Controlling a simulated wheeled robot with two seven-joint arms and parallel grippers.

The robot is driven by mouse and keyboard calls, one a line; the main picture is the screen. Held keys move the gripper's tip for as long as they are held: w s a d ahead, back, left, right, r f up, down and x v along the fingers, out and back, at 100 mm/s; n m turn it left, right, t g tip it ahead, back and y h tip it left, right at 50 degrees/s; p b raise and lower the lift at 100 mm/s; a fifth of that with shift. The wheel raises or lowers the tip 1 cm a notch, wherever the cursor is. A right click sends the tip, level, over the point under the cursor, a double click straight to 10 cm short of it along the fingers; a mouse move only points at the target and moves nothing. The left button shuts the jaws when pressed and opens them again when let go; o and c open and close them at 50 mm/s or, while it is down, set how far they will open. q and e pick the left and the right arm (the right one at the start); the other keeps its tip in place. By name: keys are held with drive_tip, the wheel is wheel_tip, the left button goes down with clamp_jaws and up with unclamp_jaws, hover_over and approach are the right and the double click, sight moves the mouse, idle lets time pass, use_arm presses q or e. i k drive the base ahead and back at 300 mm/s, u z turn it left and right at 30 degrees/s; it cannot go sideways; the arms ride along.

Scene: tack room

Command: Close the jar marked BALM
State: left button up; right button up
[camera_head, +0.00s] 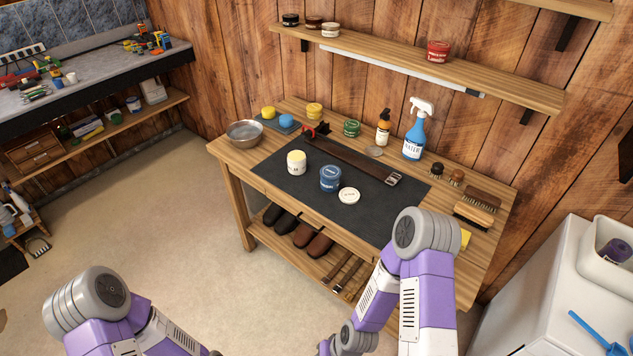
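A small white jar (296,166) with a pale yellow top stands upright on the dark mat (265,178) on the workbench. It looks open, but its label is too small to read. A blue jar (330,181) with a blue top and a white label band stands to its right. A round white lid (349,196) with small dark print lies flat on the mat, just right of the blue jar and apart from both jars. My arms show at the bottom, away from the jars; neither gripper's fingers can be seen.
A leather strap (350,158) lies along the mat's back. Behind are a green tin (352,128), an amber bottle (383,128) and a blue spray bottle (414,137). A metal bowl (244,134) stands left; brushes (474,213) lie right. The mat's front is clear.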

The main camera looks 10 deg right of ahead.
sight(297, 160)
drive_tip(key=z, duration=0.15)
drive_tip(key=i, duration=0.85)
drive_tip(key=z, duration=0.45)
